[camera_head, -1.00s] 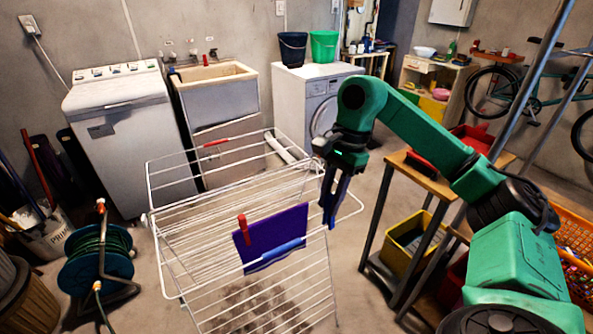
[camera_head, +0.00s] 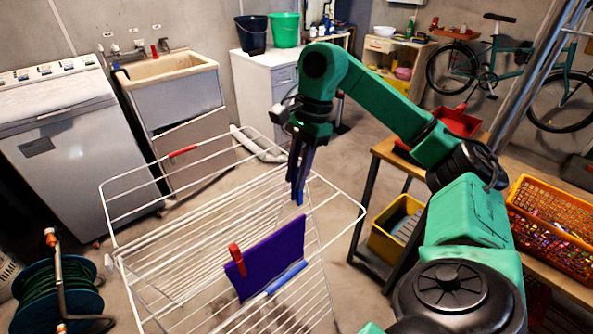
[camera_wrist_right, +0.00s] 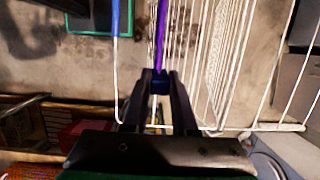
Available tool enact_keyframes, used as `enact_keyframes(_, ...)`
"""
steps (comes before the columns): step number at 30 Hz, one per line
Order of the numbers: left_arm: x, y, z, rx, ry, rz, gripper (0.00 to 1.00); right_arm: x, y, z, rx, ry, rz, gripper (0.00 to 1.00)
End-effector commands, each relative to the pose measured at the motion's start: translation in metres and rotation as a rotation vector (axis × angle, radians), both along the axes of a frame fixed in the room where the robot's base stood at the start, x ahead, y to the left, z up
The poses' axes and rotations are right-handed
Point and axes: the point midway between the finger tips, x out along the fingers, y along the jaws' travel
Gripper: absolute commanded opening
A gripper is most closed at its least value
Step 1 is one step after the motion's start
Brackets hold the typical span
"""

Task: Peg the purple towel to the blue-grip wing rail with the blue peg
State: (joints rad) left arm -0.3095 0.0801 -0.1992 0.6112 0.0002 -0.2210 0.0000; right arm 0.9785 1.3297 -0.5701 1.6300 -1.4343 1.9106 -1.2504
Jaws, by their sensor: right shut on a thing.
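The purple towel (camera_head: 272,258) is on the white drying rack, with a red peg (camera_head: 237,260) at its left edge. The blue grip (camera_head: 287,278) of a wing rail crosses in front of its lower part. My right gripper (camera_head: 299,190) points down above the rack, beyond the towel's upper right corner. It is shut on the blue peg (camera_head: 300,198), whose tip shows below the fingers. In the right wrist view, the blue peg (camera_wrist_right: 159,81) sits between the fingertips. The towel (camera_wrist_right: 161,35) looks like a thin purple strip there, with the blue grip (camera_wrist_right: 116,18) to its left.
The rack's white bars (camera_head: 185,250) spread around the towel. A wooden bench (camera_head: 385,150) with an orange basket (camera_head: 555,225) stands at right, with a yellow crate (camera_head: 392,228) below. A hose reel (camera_head: 55,290) stands at left. Washer and sink line the back.

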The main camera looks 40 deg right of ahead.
Motion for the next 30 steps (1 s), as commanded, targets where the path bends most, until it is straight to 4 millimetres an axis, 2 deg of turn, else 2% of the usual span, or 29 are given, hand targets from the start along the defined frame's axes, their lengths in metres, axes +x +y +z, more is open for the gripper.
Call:
enact_keyframes(9, 0.016, -0.002, -0.014, -0.003, -0.026, -0.002, 0.54, 0.0, 0.0, -0.019, 0.0, 0.002, 0.0, 0.0)
enact_keyframes(30, 0.012, -0.001, -0.043, -0.002, -0.019, -0.002, 0.54, 0.0, 0.0, -0.054, -0.001, 0.002, 0.0, 0.0)
